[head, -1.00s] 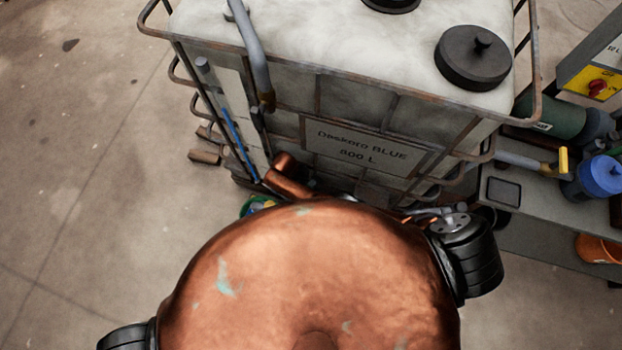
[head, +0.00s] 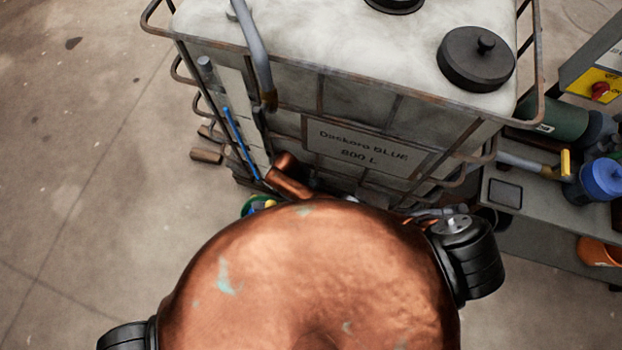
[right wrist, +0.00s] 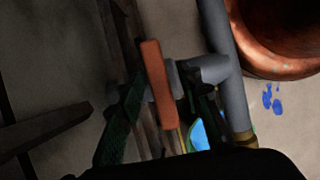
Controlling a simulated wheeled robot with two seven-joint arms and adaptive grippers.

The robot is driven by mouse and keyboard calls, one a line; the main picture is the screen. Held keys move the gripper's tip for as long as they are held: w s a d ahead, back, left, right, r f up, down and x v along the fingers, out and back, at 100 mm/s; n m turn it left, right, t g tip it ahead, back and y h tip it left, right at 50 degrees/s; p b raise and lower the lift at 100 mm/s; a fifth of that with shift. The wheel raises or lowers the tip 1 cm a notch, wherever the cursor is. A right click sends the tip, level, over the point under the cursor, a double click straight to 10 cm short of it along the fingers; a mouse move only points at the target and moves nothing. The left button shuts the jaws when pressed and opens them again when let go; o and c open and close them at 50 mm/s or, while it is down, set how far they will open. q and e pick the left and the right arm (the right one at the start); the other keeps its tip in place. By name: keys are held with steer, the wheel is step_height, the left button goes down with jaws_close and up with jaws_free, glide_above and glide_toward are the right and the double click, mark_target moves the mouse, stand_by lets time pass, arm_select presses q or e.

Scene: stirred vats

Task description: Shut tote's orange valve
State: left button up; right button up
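The tote (head: 300,92), a pale caged tank labelled 800 L, stands ahead in the head view. Its orange valve handle (right wrist: 158,84) shows in the right wrist view as a flat bar, long side nearly upright in the picture, on a grey pipe fitting (right wrist: 213,70). My right gripper (right wrist: 165,80) is open, with one dark finger on each side of the handle. Gaps seem to show between handle and fingers; contact is hard to judge in the dim view. In the head view the valve and right gripper are hidden. My left gripper is not in view.
A grey hose (head: 252,50) runs down the tote's front. A round green-and-blue item (head: 256,205) sits low by the tote, partly hidden. A grey bench (head: 535,200) with a blue-lidded container (head: 600,178) stands at the right. The floor at left is mostly clear.

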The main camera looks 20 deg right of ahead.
steer(key=v, duration=1.2)
steer(key=shift+d, duration=0.15)
